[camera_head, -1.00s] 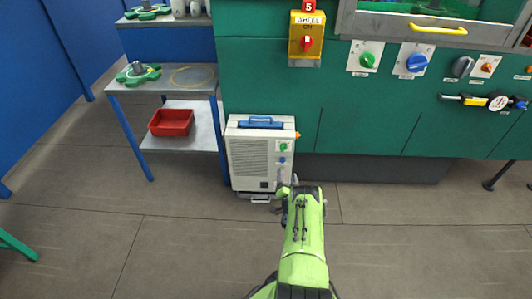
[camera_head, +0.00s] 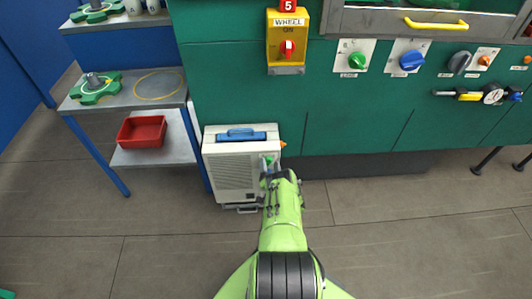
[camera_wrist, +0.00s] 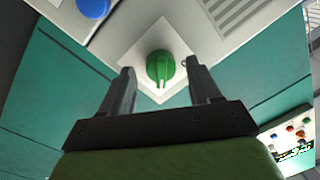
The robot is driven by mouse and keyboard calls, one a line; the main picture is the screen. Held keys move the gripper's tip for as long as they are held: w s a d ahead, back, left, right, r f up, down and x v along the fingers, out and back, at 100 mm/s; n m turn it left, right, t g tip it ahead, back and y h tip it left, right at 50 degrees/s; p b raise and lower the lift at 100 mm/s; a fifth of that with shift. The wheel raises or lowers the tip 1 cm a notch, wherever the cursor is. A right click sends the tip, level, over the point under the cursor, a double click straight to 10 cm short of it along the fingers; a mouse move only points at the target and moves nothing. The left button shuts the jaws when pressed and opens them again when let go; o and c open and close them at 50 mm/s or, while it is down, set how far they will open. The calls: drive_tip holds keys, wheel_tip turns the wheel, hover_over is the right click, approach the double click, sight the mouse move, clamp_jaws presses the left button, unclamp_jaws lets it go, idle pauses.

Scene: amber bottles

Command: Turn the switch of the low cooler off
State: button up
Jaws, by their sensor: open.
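The low cooler (camera_head: 233,168) is a cream box with a vent grille and a blue handle on top, standing on the floor against the green cabinet. Its green switch (camera_head: 268,161) is on the right of its front face, partly hidden by my gripper. In the wrist view the green knob (camera_wrist: 160,66) sits on a pale square plate, its ridge roughly upright. My gripper (camera_wrist: 158,82) is open, with one finger on each side of the knob in that view. I cannot tell whether the fingers touch it. In the head view my gripper (camera_head: 270,170) is at the cooler's front.
A blue round knob (camera_wrist: 94,6) is beside the green one on the cooler. A shelf with a red bin (camera_head: 142,131) stands left of the cooler. Above, the cabinet carries a yellow wheel switch (camera_head: 287,48) and several knobs. Floor to the right is clear.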

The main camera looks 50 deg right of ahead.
drive_tip(key=shift+w+d, duration=0.1)
drive_tip(key=shift+w, duration=0.05)
drive_tip(key=c, duration=1)
drive_tip(key=shift+c, duration=0.2)
